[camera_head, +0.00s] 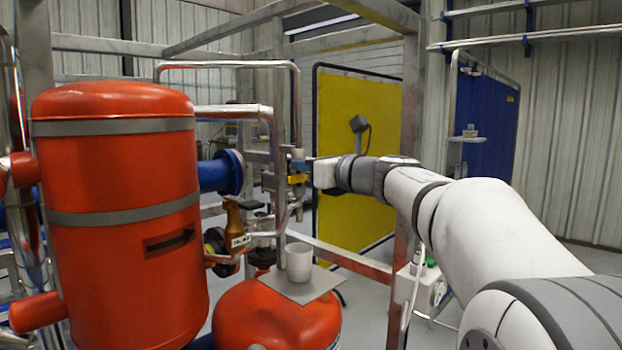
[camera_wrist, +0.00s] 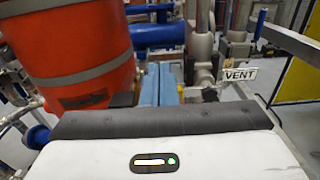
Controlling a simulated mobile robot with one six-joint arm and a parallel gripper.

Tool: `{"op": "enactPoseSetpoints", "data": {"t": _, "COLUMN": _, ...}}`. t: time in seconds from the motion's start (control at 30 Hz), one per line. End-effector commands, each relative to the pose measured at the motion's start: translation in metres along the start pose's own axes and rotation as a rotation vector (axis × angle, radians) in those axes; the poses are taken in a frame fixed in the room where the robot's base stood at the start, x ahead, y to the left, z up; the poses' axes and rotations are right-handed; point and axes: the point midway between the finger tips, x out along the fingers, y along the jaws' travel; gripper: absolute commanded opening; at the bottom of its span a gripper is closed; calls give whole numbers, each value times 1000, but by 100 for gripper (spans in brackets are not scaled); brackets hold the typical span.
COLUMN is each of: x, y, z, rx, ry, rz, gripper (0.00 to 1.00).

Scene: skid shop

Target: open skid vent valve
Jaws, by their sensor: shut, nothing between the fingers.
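A white VENT tag (camera_wrist: 240,74) hangs on the metal pipework at the upper right of the wrist view, to the right of my fingers. In the head view my gripper (camera_head: 304,165) reaches leftward to the upright pipe and its fittings. Its two light blue fingers (camera_wrist: 158,86) lie side by side and shut in the wrist view, with nothing held. A small yellow part (camera_head: 297,178) shows on the pipe just below the fingertips; whether it is the vent handle, or touches them, I cannot tell. The vent valve's handle position is not clear.
A large red tank (camera_head: 118,210) stands at left, with a blue flanged pipe (camera_head: 220,173) beside it. A white cup (camera_head: 299,262) stands on a grey plate (camera_head: 315,283) over a lower red vessel (camera_head: 275,322). A steel frame post (camera_head: 408,150) rises beside my arm.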

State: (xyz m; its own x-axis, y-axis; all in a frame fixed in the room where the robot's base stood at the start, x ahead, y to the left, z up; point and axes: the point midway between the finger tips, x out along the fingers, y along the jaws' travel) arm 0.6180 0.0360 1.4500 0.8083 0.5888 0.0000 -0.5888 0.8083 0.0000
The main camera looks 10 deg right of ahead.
Motion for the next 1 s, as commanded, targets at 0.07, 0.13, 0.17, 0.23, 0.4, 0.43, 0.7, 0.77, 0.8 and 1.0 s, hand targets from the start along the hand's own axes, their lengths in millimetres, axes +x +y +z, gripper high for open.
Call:
{"op": "enactPoseSetpoints", "data": {"t": 0.07, "x": 0, "y": 0, "z": 0, "rx": 0, "ry": 0, "rz": 0, "gripper": 0}}
{"op": "enactPoseSetpoints", "data": {"t": 0.13, "x": 0, "y": 0, "z": 0, "rx": 0, "ry": 0, "rz": 0, "gripper": 0}}
{"op": "enactPoseSetpoints", "data": {"t": 0.17, "x": 0, "y": 0, "z": 0, "rx": 0, "ry": 0, "rz": 0, "gripper": 0}}
{"op": "enactPoseSetpoints", "data": {"t": 0.23, "x": 0, "y": 0, "z": 0, "rx": 0, "ry": 0, "rz": 0, "gripper": 0}}
{"op": "enactPoseSetpoints", "data": {"t": 0.4, "x": 0, "y": 0, "z": -8, "rx": 0, "ry": 0, "rz": 0, "gripper": 0}}
{"op": "enactPoseSetpoints", "data": {"t": 0.43, "x": 0, "y": 0, "z": -9, "rx": 0, "ry": 0, "rz": 0, "gripper": 0}}
{"op": "enactPoseSetpoints", "data": {"t": 0.7, "x": 0, "y": 0, "z": -10, "rx": 0, "ry": 0, "rz": 0, "gripper": 0}}
{"op": "enactPoseSetpoints", "data": {"t": 0.77, "x": 0, "y": 0, "z": -10, "rx": 0, "ry": 0, "rz": 0, "gripper": 0}}
{"op": "enactPoseSetpoints", "data": {"t": 0.8, "x": 0, "y": 0, "z": -10, "rx": 0, "ry": 0, "rz": 0, "gripper": 0}}
{"op": "enactPoseSetpoints", "data": {"t": 1.0, "x": 0, "y": 1, "z": -22, "rx": 0, "ry": 0, "rz": 0, "gripper": 0}}
